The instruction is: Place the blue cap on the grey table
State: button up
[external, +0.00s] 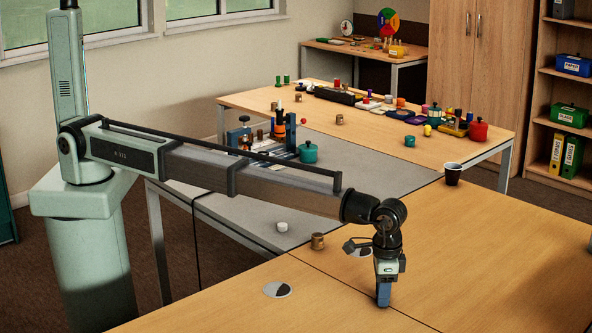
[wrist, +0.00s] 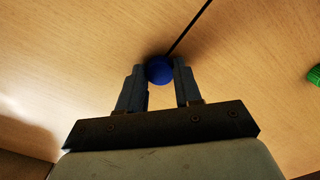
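The blue cap (wrist: 160,69) is a small round dark-blue piece between my fingertips in the wrist view, with a finger against each side. My gripper (wrist: 160,82) appears shut on it. In the external view my gripper (external: 384,303) points straight down, low over the front wooden tables by a seam; the cap cannot be made out there. Whether it touches the wood, I cannot tell. The grey table (external: 370,178) lies behind and to the left of my gripper, with a white cap (external: 282,226) near its front edge.
A brass-coloured pot (external: 317,241) and two black-and-white discs, one left (external: 277,289), one behind my gripper (external: 360,252), are nearby. A green ridged piece (wrist: 314,75) shows in the wrist view. A black cup (external: 452,174) and teal pot (external: 308,152) stand further back. The grey table's middle is clear.

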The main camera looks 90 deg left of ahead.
jog(key=o, duration=0.3)
notch_tip(320, 180, up, 12)
jog(key=shift+f, duration=0.25)
jog(key=shift+o, duration=0.8)
jog(key=shift+r, duration=0.4)
